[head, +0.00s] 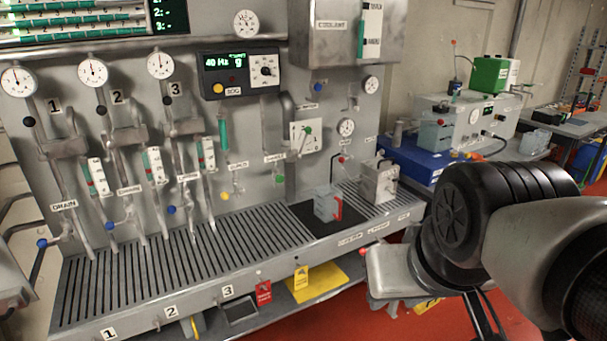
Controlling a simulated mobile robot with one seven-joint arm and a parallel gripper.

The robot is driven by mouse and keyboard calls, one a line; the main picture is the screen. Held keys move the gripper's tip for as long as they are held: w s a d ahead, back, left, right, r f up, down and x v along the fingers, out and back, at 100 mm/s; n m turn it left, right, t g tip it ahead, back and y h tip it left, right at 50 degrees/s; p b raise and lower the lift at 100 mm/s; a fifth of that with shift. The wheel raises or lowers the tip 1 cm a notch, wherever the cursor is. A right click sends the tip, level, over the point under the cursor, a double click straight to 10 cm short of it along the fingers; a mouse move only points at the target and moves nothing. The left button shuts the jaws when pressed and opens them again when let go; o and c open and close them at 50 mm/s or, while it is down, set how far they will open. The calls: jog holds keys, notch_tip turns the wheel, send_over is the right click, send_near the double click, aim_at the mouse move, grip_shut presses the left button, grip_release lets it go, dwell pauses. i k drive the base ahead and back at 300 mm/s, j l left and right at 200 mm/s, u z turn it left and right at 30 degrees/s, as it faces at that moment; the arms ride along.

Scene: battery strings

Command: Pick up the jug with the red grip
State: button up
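The jug with the red grip (326,206) is a small pale grey vessel. It stands upright on a black mat (306,226) on the slatted bench shelf, right of centre in the head view. Its red grip (338,208) is on its right side. My arm comes in from the right edge, to the right of the bench and apart from the jug. I cannot make out any gripper fingers in the head view.
A metal vessel (380,182) stands on the shelf right of the jug. Valves and pipes (60,175) line the panel behind. Another pale vessel (434,136) stands on a blue case (405,158) beyond. The left part of the slatted shelf (200,265) is mostly clear.

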aim_at(331, 206)
jog(key=i+l+u, duration=0.25)
jog(key=i, duration=0.25)
jog(key=i+l+u, duration=0.2)
jog(key=i+l, duration=0.2)
jog(key=l, duration=0.2)
jog(key=i+l+u, duration=0.25)
jog(key=i+l, duration=0.15)
jog(key=i+l+u, duration=0.2)
jog(key=i+l, duration=0.15)
jog(key=l, duration=0.35)
